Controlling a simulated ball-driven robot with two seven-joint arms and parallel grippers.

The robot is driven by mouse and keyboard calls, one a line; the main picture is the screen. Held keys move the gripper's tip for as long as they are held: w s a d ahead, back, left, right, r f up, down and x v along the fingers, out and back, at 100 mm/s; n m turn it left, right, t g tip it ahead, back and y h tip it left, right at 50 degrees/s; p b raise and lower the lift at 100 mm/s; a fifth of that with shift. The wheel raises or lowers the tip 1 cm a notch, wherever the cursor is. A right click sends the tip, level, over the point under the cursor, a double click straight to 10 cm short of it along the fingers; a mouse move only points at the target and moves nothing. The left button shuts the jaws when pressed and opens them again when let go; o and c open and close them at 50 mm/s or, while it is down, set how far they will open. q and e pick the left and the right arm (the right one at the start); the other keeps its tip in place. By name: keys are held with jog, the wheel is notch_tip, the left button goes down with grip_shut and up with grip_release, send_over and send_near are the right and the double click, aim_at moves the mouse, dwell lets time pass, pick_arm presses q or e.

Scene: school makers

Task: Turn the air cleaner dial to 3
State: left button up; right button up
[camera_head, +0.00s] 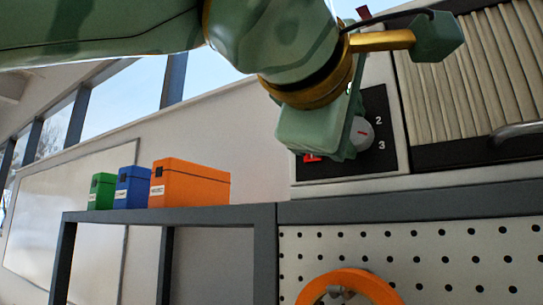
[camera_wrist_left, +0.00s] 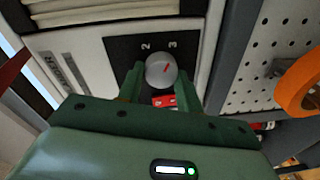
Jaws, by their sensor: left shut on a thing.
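The air cleaner (camera_head: 299,190) has a white casing with a black dial panel (camera_head: 375,104). The round grey dial (camera_head: 364,134) has a red pointer mark. The numbers 2 and 3 are printed beside it. In the left wrist view the mark on the dial (camera_wrist_left: 161,70) slants up and right, roughly toward the 3; I cannot tell whether it lines up exactly. My left gripper (camera_head: 354,138) is shut on the dial, with one finger on each side in the left wrist view (camera_wrist_left: 158,84). A red label below the dial is partly hidden by the gripper. My right gripper is out of view.
A ribbed grille (camera_head: 480,70) and a metal handle (camera_head: 517,131) lie right of the panel. Green, blue and orange boxes (camera_head: 189,184) stand on the grey shelf (camera_head: 240,216) to the left. An orange ring (camera_head: 350,281) hangs on the pegboard (camera_head: 450,255) below.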

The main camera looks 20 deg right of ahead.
pick_arm(q)
jog(key=shift+f+m, duration=0.1)
jog(key=shift+m, duration=0.3)
jog(key=o, duration=1)
jog(key=b+v, duration=0.4)
jog(key=v, duration=1.2)
jog(key=shift+s, duration=0.25)
jog(key=shift+w, duration=0.1)
